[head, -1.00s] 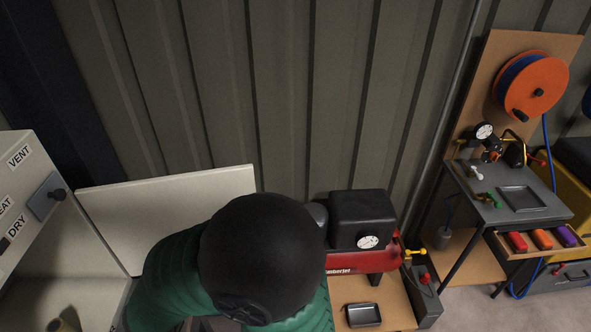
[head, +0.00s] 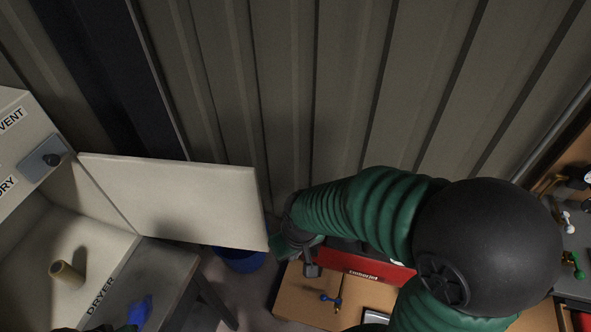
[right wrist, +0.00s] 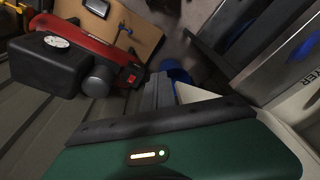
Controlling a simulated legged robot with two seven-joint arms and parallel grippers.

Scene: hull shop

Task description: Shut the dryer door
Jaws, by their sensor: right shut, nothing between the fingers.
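The dryer (head: 62,223) is a pale box at the left of the head view, with its front open. Its white door (head: 180,195) stands wide open, reaching right from the dryer's far side. My right gripper (head: 290,243) is at the free edge of the door, partly hidden by my arm. In the right wrist view its narrow grey fingers (right wrist: 158,88) are shut and empty, beside a white edge that looks like the door's. I cannot tell whether they touch it.
A tan roll (head: 66,274) stands inside the dryer. A blue item (head: 140,310) lies on the grey bench (head: 160,272) in front. A blue bucket (head: 240,260) is below the door. A red compressor (head: 365,265) stands on a wooden bench right of it. A ribbed wall rises behind.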

